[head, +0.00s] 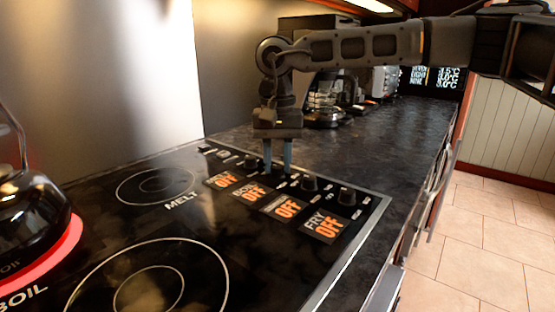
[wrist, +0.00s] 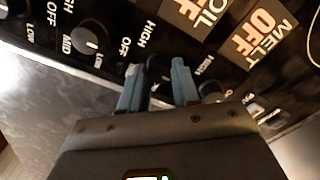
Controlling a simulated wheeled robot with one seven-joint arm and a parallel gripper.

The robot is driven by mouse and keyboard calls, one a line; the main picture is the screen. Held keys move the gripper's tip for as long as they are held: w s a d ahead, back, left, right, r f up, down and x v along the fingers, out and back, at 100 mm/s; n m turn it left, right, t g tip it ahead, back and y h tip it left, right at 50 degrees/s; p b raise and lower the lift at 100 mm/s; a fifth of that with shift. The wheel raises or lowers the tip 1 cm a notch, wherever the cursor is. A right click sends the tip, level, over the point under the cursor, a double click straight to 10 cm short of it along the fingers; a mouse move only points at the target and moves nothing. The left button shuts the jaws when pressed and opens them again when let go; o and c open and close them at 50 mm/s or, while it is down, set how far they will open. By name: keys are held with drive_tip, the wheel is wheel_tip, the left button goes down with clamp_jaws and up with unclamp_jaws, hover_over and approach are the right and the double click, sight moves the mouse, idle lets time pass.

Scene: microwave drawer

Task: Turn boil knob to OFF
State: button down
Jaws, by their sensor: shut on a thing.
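My gripper (head: 277,170) points down at the back edge of the black cooktop (head: 240,260). In the wrist view its two blue fingers (wrist: 158,70) are shut on a dark knob, the boil knob (wrist: 157,66), one finger on each side. The fingers hide most of this knob in the head view. The boil display (head: 254,192) in front of it shows orange OFF. It also shows, cut by the top edge, in the wrist view (wrist: 203,14).
Other knobs stand close on both sides, one left (wrist: 90,40) and one right (wrist: 210,91) in the wrist view. The other displays also read OFF. A glass kettle (head: 30,220) stands on the red-glowing BOIL burner (head: 62,249). A coffee maker (head: 328,100) stands behind.

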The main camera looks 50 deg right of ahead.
sight(278, 167)
drive_tip(key=shift+n, duration=0.5)
drive_tip(key=c, duration=0.8)
unclamp_jaws()
wheel_tip(278, 167, up, 8)
drive_tip(key=shift+f, duration=0.1)
idle(0.5)
